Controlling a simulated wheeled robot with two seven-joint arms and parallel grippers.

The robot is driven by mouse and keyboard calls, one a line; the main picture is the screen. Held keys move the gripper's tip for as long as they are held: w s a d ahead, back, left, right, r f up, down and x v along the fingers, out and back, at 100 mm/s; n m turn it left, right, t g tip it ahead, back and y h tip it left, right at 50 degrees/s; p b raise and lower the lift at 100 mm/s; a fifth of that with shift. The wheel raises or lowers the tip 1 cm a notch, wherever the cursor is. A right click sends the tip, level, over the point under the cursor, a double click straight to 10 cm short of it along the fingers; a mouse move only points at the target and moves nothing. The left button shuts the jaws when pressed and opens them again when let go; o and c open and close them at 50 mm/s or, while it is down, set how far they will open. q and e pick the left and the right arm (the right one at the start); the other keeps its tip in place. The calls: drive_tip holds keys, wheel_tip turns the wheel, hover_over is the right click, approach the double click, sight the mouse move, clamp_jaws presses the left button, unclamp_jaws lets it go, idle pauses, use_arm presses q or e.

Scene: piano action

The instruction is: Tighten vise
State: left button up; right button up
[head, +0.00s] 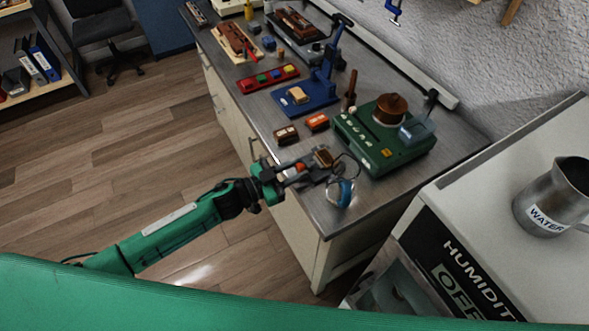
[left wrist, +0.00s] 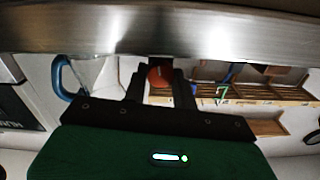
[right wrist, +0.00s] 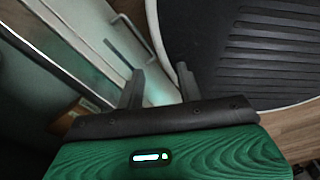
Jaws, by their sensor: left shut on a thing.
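The vise (head: 323,159) appears as a small grey and brown fixture at the front edge of the metal workbench. Its orange-red knob (head: 299,167) sticks out toward my left arm. My left gripper (head: 294,173) reaches in from the left at the bench edge and is shut on this knob. In the left wrist view the knob (left wrist: 160,76) sits between the two dark fingers, just below the bench's metal edge. The vise jaws and anything in them are too small to make out. My right gripper (right wrist: 158,88) shows only in the right wrist view, open and empty.
A green box with a brown pot (head: 390,109), a blue stand (head: 305,97) and a red tray (head: 268,78) stand on the bench. A white cabinet with a metal pitcher (head: 556,197) is at right.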

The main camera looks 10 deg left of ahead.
use_arm(q)
drive_tip(key=o, duration=1)
drive_tip(key=shift+c, duration=0.2)
drive_tip(key=shift+s+a+f, duration=0.1)
drive_tip(key=shift+s+a, duration=0.2)
drive_tip(key=shift+a, duration=0.15)
drive_tip(key=b+v, duration=0.3)
drive_tip(key=v, duration=0.9)
drive_tip(key=shift+s+a, duration=0.25)
drive_tip(key=shift+a, duration=0.05)
